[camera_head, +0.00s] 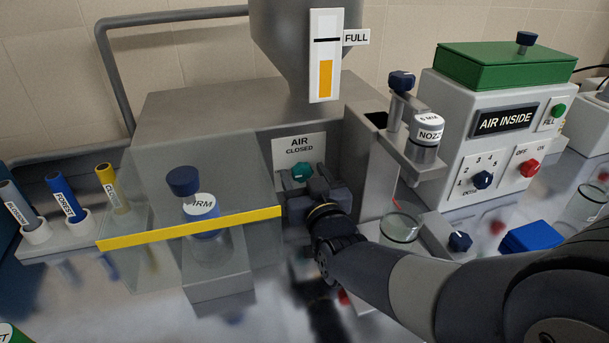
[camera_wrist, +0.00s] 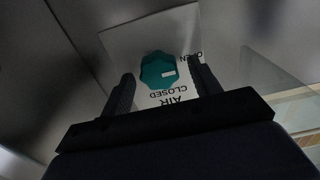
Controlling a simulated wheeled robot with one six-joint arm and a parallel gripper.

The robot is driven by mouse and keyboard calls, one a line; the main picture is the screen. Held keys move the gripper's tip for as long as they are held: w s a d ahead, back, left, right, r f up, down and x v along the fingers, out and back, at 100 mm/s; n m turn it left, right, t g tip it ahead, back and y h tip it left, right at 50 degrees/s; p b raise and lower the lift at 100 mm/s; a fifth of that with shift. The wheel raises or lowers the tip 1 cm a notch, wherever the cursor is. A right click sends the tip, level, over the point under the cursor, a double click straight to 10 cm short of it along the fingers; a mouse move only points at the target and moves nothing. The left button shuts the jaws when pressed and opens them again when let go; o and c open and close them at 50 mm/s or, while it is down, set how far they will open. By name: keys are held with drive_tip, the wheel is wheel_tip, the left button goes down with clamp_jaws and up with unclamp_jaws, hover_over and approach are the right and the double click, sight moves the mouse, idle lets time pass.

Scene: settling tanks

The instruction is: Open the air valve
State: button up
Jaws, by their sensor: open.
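My gripper (camera_head: 309,183) is in front of the knob. In the wrist view my gripper (camera_wrist: 162,88) is open, one finger on each side of the knob, with visible gaps. Whether the fingertips reach the knob's depth is hard to tell.
A clear shield with a yellow edge (camera_head: 190,229) stands left of my gripper, in front of a bottle (camera_head: 204,219). A glass beaker (camera_head: 400,228) stands to the right, near my forearm. A nozzle holder (camera_head: 425,157) juts out above it. A control box (camera_head: 455,120) stands further right.

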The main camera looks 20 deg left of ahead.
drive_tip(key=v, duration=1)
drive_tip(key=shift+s, duration=0.25)
drive_tip(key=shift+w, duration=0.1)
drive_tip(key=x, duration=1)
drive_tip(key=shift+w+a, duration=0.1)
drive_tip(key=shift+w, duration=0.25)
drive_tip(key=shift+s, duration=0.15)
